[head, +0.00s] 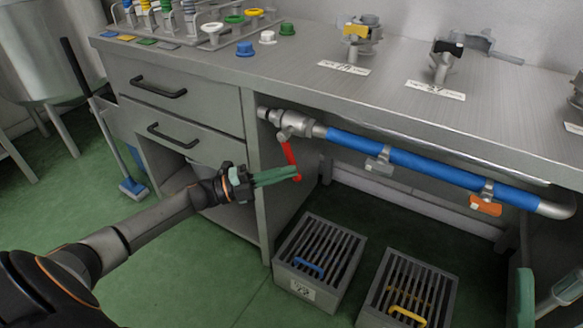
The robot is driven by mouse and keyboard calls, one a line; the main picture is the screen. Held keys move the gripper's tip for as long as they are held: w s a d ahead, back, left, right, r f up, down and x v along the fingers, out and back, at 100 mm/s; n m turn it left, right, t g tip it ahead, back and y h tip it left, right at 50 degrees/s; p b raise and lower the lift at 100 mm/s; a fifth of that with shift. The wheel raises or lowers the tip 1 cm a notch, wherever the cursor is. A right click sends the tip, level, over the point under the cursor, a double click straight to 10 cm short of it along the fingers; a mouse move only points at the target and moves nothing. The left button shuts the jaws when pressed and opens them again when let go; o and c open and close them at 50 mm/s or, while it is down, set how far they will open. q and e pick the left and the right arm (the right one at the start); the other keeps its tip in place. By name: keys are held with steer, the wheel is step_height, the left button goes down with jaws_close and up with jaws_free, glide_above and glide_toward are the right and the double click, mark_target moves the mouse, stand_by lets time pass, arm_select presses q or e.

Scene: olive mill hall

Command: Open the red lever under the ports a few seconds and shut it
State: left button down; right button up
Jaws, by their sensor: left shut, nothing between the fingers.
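The red lever (290,155) hangs down, slightly slanted, from a small grey valve (287,132) at the left end of the blue pipe under the counter edge. My left gripper (297,174) has its green fingers shut and empty. It reaches in from the left, and its fingertips overlap the lever's lower end in the head view. Whether they touch it cannot be told. The ports (355,35) and (445,58) stand on the counter above.
Two grated boxes, one with a blue handle (322,245) and one with a yellow handle (412,300), stand on the floor below. Drawers (175,92) are to the left. Green floor at lower left is free.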

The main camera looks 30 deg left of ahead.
arm_select(q)
steer(key=shift+a+m+g+y+p, duration=0.7)
steer(key=shift+a+m+y+p, duration=0.1)
steer(key=shift+a+m, duration=0.3)
steer(key=shift+f, duration=0.1)
